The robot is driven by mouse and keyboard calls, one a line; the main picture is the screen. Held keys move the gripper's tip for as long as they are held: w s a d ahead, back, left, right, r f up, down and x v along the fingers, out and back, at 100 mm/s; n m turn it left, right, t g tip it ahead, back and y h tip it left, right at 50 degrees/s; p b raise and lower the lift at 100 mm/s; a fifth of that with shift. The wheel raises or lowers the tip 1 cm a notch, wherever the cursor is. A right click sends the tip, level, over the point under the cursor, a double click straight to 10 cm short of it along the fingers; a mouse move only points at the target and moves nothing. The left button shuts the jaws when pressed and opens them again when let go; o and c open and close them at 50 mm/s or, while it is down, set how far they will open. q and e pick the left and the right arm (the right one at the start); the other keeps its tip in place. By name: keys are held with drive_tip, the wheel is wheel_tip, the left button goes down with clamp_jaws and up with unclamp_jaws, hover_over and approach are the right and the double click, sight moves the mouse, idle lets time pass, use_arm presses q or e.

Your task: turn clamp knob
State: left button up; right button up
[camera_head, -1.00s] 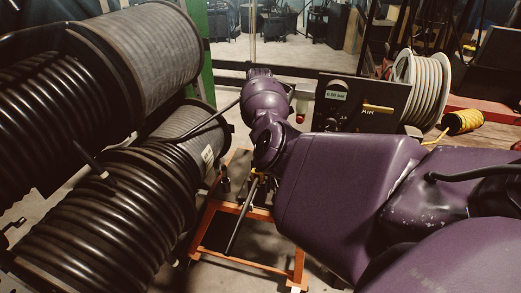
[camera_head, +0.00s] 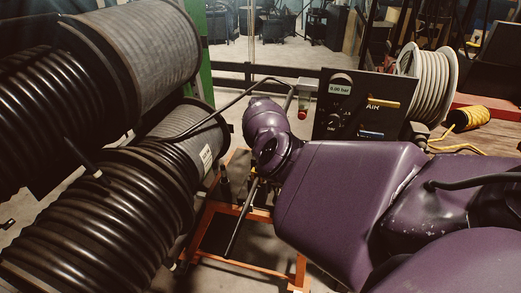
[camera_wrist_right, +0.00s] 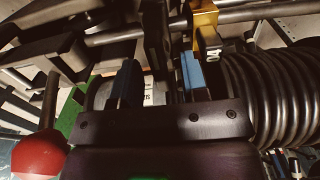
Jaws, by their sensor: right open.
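My right arm comes in from the right in the head view and its wrist is bent down over the orange stand (camera_head: 240,212). The right gripper's fingers are hidden there. In the right wrist view the right gripper (camera_wrist_right: 160,82) is open, its two blue-padded fingers apart. A dark upright bar (camera_wrist_right: 157,45) shows between and beyond the fingers; I cannot tell whether they touch it. A gold block (camera_wrist_right: 205,25) marked 04 is just beyond the right finger. A red ball knob (camera_wrist_right: 38,156) is at lower left, apart from the fingers. I cannot tell which part is the clamp knob.
Large black hose reels (camera_head: 100,215) fill the left side. A dark air panel (camera_head: 365,108) with a gauge and yellow handle stands behind my arm. Ribbed black hose (camera_wrist_right: 265,95) lies close right of the gripper.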

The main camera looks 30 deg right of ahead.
clamp_jaws()
